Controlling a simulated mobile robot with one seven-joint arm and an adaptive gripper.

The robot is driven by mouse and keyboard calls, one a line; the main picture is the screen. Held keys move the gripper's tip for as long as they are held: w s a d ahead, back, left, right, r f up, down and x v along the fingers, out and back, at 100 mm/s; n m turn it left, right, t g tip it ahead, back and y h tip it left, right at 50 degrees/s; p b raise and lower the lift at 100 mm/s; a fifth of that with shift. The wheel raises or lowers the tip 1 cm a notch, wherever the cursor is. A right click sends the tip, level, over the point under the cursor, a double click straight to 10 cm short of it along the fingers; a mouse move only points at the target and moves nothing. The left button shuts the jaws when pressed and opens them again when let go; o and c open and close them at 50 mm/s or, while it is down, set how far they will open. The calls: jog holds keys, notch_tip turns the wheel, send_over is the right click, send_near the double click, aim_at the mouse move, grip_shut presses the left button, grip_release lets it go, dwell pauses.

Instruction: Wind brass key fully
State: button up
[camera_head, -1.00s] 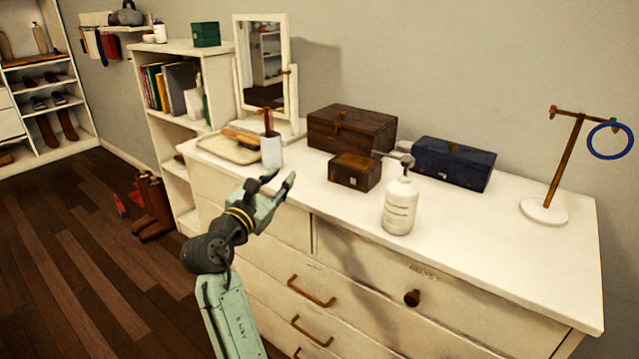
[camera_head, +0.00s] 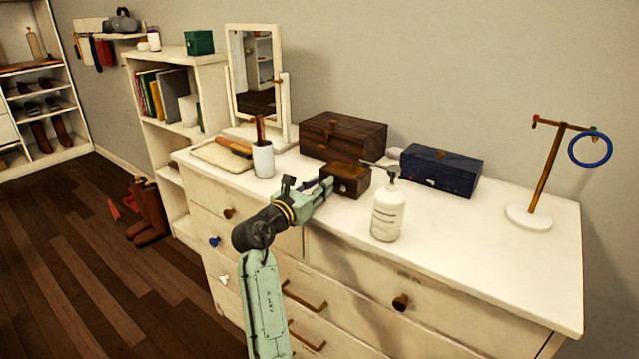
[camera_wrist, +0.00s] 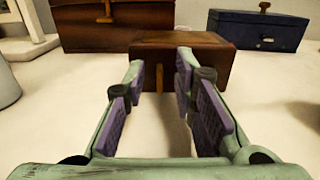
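A small brown wooden box (camera_head: 352,178) stands on the dresser in front of a larger brown box. In the wrist view, the small box (camera_wrist: 215,62) lies straight ahead, with an upright brass-coloured piece (camera_wrist: 159,77), apparently the key, at its front face. My gripper (camera_head: 324,188) is at the near left side of the small box. In the wrist view my gripper (camera_wrist: 160,72) is open, with one finger on each side of the brass piece and a gap on both sides. In the head view the gripper hides the key.
A white pump bottle (camera_head: 388,212) stands close to the right of the small box. A larger brown box (camera_head: 343,137) and a blue box (camera_head: 440,170) stand behind. A white cup (camera_head: 263,160) is at left. The dresser top (camera_head: 470,240) is clear at front right.

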jog(key=shift+w+d, duration=0.15)
grip_shut()
dwell(0.5)
